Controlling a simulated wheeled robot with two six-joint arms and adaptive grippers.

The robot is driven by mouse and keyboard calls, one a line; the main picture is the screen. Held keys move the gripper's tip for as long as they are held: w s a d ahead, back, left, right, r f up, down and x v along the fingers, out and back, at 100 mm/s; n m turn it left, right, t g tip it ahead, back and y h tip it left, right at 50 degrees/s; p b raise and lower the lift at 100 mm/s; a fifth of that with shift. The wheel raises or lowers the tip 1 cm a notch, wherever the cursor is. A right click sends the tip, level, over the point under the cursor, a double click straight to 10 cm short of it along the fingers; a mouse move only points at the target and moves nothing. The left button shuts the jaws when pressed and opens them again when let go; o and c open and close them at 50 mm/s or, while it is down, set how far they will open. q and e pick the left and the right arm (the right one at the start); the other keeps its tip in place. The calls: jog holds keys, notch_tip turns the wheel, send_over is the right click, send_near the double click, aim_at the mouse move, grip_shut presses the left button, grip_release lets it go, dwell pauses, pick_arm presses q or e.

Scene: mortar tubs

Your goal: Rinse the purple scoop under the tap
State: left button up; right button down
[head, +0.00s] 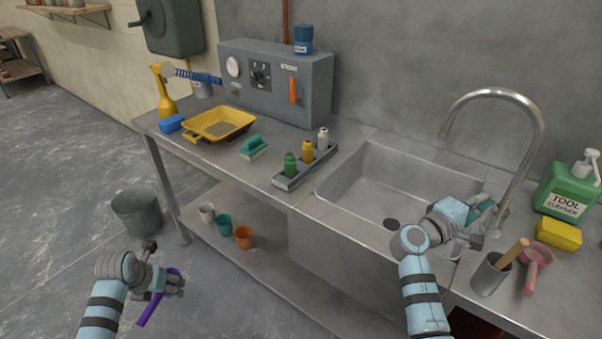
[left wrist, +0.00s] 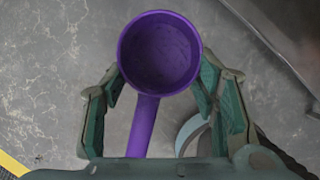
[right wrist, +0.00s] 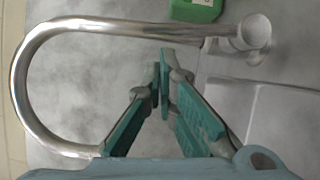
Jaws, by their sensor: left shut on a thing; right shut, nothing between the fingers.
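The purple scoop (head: 149,309) is in my left gripper (head: 172,283), over the floor left of the bench. In the left wrist view the round purple bowl (left wrist: 160,52) sits between the fingers, facing the camera, and looks empty. The chrome tap (head: 541,120) arches over the right part of the sink (head: 350,200); no water shows from it. My right gripper (head: 484,208) is beside the tap's base, at the sink's right end. In the right wrist view its fingertips (right wrist: 164,72) are together and empty, with the tap's pipe (right wrist: 22,75) curving around them.
A bottle rack (head: 300,172) stands left of the sink. A yellow tray (head: 222,124) and green brush (head: 253,147) lie farther left. A metal holder (head: 488,277), pink scoop (head: 536,268), yellow sponge (head: 558,234) and green cleaner jug (head: 567,190) crowd the right. A bucket (head: 140,215) stands on the floor.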

pick_arm(q)
jog(key=shift+w, duration=0.15)
jog(key=shift+s+r, duration=0.2)
jog(key=shift+s, duration=0.05)
jog(key=shift+w+r+p, duration=0.1)
jog(key=shift+r+p, duration=0.6)
jog(key=shift+p, duration=0.1)
jog(key=shift+r, duration=0.2)
jog(key=shift+f, duration=0.15)
pick_arm(e)
jog(key=shift+s+d+r+m+g, duration=0.2)
jog(key=shift+s+d+r, duration=0.1)
jog(key=shift+d, duration=0.3)
jog(key=shift+s+d+r+m+g, duration=0.1)
jog(key=shift+s+d+r+m, duration=0.15)
jog(key=shift+d, duration=0.3)
pick_arm(q)
jog(key=shift+w, duration=0.1)
pick_arm(e)
jog(key=shift+f, duration=0.1)
